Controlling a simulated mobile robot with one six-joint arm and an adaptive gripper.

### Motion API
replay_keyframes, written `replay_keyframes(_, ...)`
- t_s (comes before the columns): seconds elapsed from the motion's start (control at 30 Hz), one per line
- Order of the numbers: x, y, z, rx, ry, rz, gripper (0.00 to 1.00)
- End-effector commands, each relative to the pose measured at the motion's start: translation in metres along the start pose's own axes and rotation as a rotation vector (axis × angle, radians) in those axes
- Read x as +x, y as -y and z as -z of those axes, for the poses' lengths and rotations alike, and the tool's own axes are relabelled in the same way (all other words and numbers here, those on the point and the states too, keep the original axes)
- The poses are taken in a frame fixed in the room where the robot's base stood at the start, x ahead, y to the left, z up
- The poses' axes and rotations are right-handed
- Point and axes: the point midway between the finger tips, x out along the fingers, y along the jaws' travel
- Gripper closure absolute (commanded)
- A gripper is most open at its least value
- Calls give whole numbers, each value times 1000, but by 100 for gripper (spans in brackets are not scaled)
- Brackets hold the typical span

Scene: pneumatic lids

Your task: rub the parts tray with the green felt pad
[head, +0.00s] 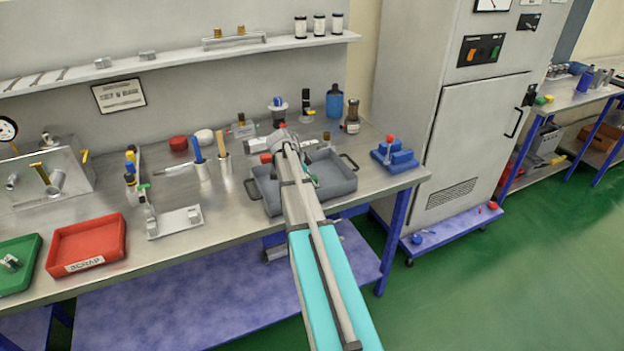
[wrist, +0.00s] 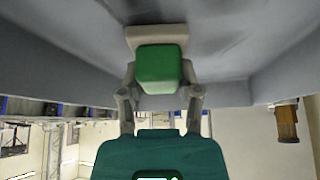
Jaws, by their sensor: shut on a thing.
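The grey parts tray (head: 340,186) stands near the right end of the bench in the head view, with a dark handle at each side. My arm crosses in front of its middle. In the wrist view the tray's grey inside (wrist: 62,62) fills the upper part. My gripper (wrist: 160,76) is shut on the green felt pad (wrist: 158,66), a green block with a pale layer on its far side. The pale layer is at or very near the tray's inner surface; contact cannot be made out. In the head view my arm mostly hides the gripper and pad.
A blue block stand (head: 395,157) is right of the tray. Bottles, including a blue one (head: 334,102), stand behind it. Two cups with tools (head: 224,168) are to the left, then a red scrap bin (head: 86,244). A shelf (head: 190,60) runs above.

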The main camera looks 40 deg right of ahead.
Motion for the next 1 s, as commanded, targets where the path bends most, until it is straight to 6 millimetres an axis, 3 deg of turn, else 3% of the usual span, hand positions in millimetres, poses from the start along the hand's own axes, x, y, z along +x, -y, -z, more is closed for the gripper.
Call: replay_keyframes(1.0, -14, -7, -31, 0, 2, 0, 94)
